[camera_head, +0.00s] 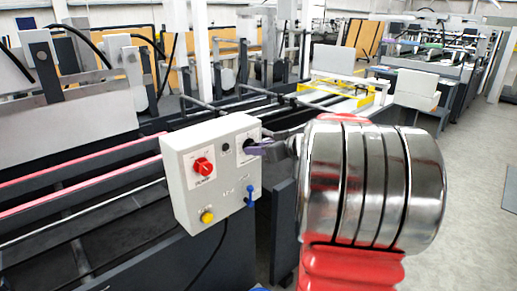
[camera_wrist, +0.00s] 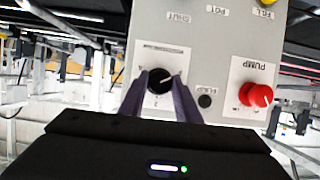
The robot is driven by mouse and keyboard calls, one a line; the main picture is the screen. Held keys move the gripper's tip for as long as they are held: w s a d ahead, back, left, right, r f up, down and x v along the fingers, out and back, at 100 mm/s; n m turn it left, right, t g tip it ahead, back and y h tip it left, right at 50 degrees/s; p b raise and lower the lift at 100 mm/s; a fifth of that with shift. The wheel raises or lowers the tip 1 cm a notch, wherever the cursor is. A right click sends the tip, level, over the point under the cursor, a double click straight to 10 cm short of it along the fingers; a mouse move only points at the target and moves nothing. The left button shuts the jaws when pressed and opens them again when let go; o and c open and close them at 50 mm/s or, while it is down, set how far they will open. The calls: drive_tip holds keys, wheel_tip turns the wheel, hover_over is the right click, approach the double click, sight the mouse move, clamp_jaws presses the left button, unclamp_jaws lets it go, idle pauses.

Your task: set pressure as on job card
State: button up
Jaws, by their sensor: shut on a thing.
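A light grey control box (camera_head: 187,178) stands at the middle of the head view. A black dial knob (camera_wrist: 160,80) with a white pointer line sits on a white scale plate (camera_wrist: 150,54); the scale's marks are too small to read. My gripper (camera_head: 262,149) reaches the box from the right. In the wrist view, my gripper (camera_wrist: 161,84) has its two fingers on either side of the black knob, shut on it. The fingers hide part of the scale. I cannot make out a job card in either view.
The box also carries a red knob (camera_head: 202,166) labelled PUMP in the wrist view, a yellow button (camera_head: 207,217) and a blue lever (camera_head: 250,191). Machine rails with red bars (camera_head: 85,173) run behind and left. Open grey floor (camera_head: 470,220) lies at right.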

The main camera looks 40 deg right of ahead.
drive_tip(key=shift+m, duration=0.4)
drive_tip(key=shift+f+m+t, duration=0.3)
drive_tip(key=shift+m+t, duration=1.15)
drive_tip(key=shift+m, duration=4.4)
drive_tip(key=shift+f+m+t, duration=0.35)
drive_tip(key=shift+m+t, duration=1.15)
drive_tip(key=shift+m, duration=4.4)
drive_tip(key=shift+f+m+t, duration=0.3)
drive_tip(key=shift+m+t, duration=1.15)
drive_tip(key=shift+m, duration=4.4)
drive_tip(key=o, duration=1)
drive_tip(key=shift+r, duration=0.15)
